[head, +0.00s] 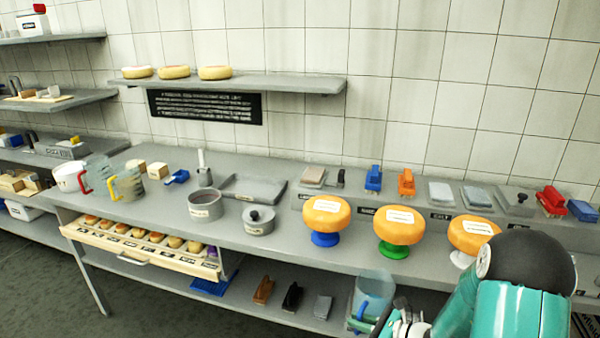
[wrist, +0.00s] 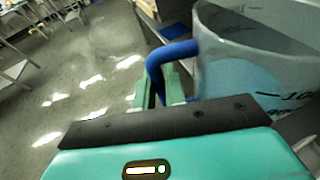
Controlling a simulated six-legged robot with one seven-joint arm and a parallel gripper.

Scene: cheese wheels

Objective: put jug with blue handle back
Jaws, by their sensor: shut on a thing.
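The clear jug with the blue handle (head: 375,289) is at the lower right of the head view, in front of the counter's lower shelf. In the wrist view the jug (wrist: 255,75) fills the upper right, with dark marks on its wall. Its blue handle (wrist: 168,54) sits at the green fingers of my gripper (wrist: 160,88), which is shut on it.
A red-handled jug (head: 98,172) and a yellow-handled jug (head: 128,184) stand at the counter's left end. Orange cheese wheels on stands (head: 326,213) line the front right. An open drawer (head: 140,262) juts out at left. Bare counter (head: 165,213) shows at the left front.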

